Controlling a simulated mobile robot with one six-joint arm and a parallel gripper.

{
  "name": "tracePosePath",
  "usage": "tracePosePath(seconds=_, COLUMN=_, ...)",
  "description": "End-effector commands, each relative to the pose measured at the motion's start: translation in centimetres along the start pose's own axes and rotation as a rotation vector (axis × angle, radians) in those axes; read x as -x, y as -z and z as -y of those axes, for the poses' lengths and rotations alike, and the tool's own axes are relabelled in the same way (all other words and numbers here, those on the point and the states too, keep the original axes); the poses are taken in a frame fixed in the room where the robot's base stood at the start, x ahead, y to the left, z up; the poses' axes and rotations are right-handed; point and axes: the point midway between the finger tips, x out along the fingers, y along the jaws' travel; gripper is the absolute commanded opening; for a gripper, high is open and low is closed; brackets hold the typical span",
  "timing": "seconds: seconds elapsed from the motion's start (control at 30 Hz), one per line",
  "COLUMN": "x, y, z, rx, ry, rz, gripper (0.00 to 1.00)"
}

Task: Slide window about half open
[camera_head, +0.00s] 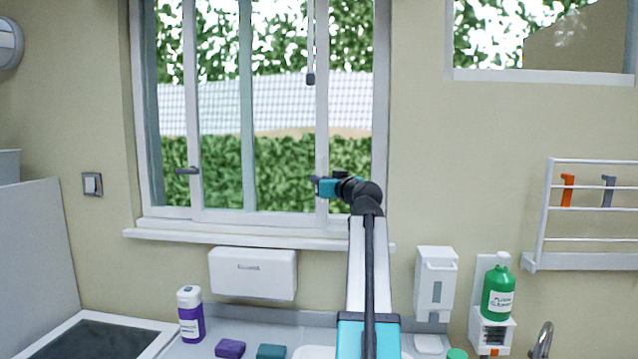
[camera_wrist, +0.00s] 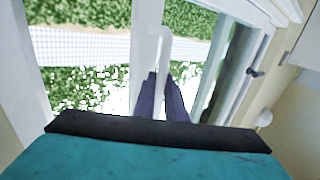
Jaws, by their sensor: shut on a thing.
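The window (camera_head: 221,110) has white upright frames, with greenery and a pale lattice fence behind it. My gripper (camera_head: 316,183) is at the right-hand white upright, low on the window. In the wrist view, my dark fingers (camera_wrist: 161,98) are shut on a pale window handle (camera_wrist: 163,50), a slim bent bar beside a white upright (camera_wrist: 146,50). The fingers hide its lower part. A dark handle (camera_head: 187,171) sits on the left upright, apart from my gripper. How far the window stands open is hard to tell.
A cord with a dark end (camera_head: 310,78) hangs before the window. Below the sill (camera_head: 180,236) are a white dispenser (camera_head: 253,273), a purple bottle (camera_head: 190,314) and a green bottle (camera_head: 498,290). A wall rack (camera_head: 590,209) is at right.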

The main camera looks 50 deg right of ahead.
Motion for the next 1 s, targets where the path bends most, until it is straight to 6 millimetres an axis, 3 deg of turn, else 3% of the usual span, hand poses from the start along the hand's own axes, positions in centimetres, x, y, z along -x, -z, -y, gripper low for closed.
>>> tracePosePath(seconds=0.13, x=0.2, y=-0.1, z=-0.4, rx=-0.001, ry=-0.003, rz=0.001, gripper=0.0)
tracePosePath(seconds=0.17, x=0.2, y=-0.1, z=-0.4, rx=-0.001, ry=-0.004, rz=0.001, gripper=0.16)
tracePosePath(seconds=0.2, x=0.2, y=-0.1, z=-0.5, rx=-0.001, ry=-0.005, rz=0.001, gripper=0.19)
tracePosePath(seconds=0.67, x=0.9, y=-0.1, z=-0.6, rx=-0.001, ry=-0.007, rz=0.0, gripper=0.19)
tracePosePath(seconds=1.0, x=4.9, y=-0.3, z=-0.6, rx=0.0, ry=-0.008, rz=-0.001, gripper=0.19)
